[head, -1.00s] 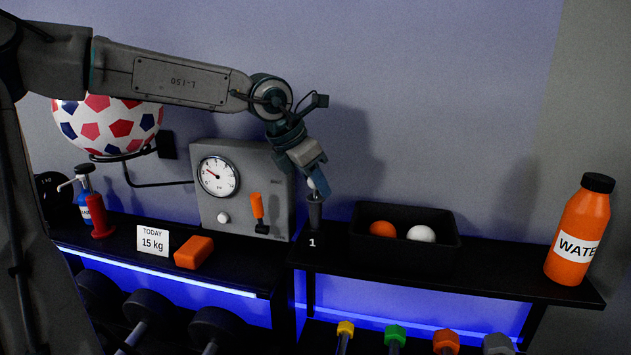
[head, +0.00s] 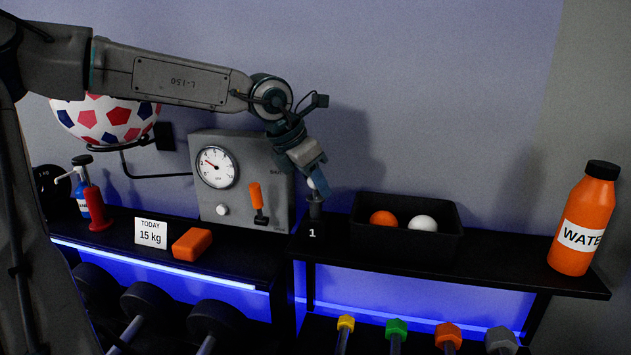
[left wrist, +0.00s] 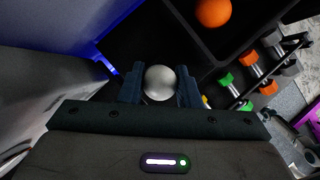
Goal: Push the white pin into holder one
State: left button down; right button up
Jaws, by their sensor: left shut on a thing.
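My left gripper (head: 312,172) points down above the shelf and is shut on the white pin (head: 311,184). In the left wrist view the pin shows as a round, pale head (left wrist: 160,83) between the two blue fingers (left wrist: 160,90). Holder one (head: 315,208), a short dark upright post marked by a "1" on the shelf, is directly below the fingers. The pin's lower end is hidden, so I cannot tell how deep it sits in the holder. My right gripper is not in view.
A black tray (head: 405,250) with an orange ball (head: 383,218) and a white ball (head: 422,223) stands right of the holder. A grey gauge box (head: 240,180) is close on the left. An orange water bottle (head: 583,220) stands at the far right.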

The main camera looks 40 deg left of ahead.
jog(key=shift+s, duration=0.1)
pick_arm(q)
jog(key=c, duration=1.1)
grip_release()
jog(key=shift+c, duration=0.2)
jog(key=shift+o, duration=0.7)
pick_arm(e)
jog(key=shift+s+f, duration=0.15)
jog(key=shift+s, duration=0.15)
pick_arm(q)
jog(key=b+v, duration=0.2)
jog(key=v, duration=0.9)
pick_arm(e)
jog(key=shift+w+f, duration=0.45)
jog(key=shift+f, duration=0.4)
pick_arm(q)
jog(key=shift+d+f, duration=0.1)
jog(key=shift+f, duration=0.05)
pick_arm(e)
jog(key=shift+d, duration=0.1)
